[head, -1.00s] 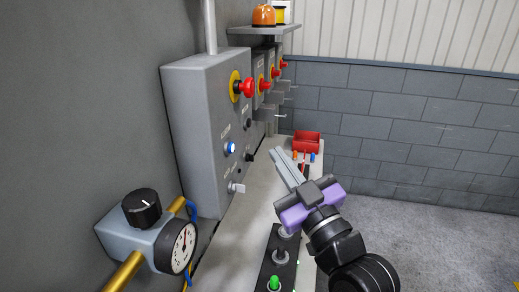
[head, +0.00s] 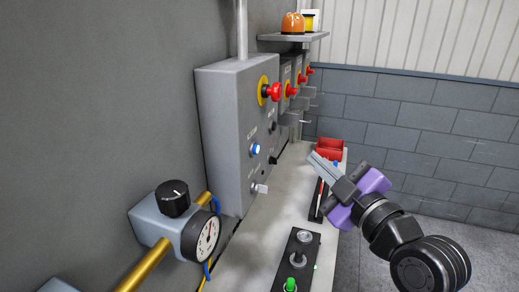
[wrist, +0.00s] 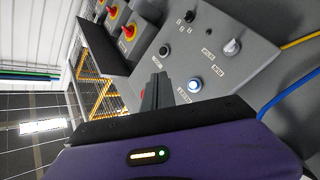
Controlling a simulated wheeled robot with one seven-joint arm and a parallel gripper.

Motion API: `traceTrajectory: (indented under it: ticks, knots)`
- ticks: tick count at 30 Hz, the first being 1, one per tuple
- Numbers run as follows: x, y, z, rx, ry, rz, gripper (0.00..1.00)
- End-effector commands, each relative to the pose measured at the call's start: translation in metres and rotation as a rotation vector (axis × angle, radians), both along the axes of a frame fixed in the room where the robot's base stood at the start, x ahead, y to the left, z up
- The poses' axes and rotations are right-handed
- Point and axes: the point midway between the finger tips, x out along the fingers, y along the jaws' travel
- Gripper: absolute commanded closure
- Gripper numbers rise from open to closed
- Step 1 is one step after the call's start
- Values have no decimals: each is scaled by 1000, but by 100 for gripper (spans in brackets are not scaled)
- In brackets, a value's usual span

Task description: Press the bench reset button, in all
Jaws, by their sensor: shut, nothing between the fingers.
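A grey control box (head: 222,130) is on the wall at the left. Its face carries a blue-lit push button (head: 255,149), which also shows lit in the wrist view (wrist: 195,85).
Below are a gauge (head: 201,237) on a yellow pipe and a black switch panel (head: 296,262).

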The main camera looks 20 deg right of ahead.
Motion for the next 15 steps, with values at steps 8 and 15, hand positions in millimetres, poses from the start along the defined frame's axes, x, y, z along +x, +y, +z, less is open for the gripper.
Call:
traceTrajectory:
  ticks: [8, 15]
  knots:
    - [6, 8, 1, 3, 2, 2, 100]
    - [23, 32, 2, 2, 0, 3, 100]
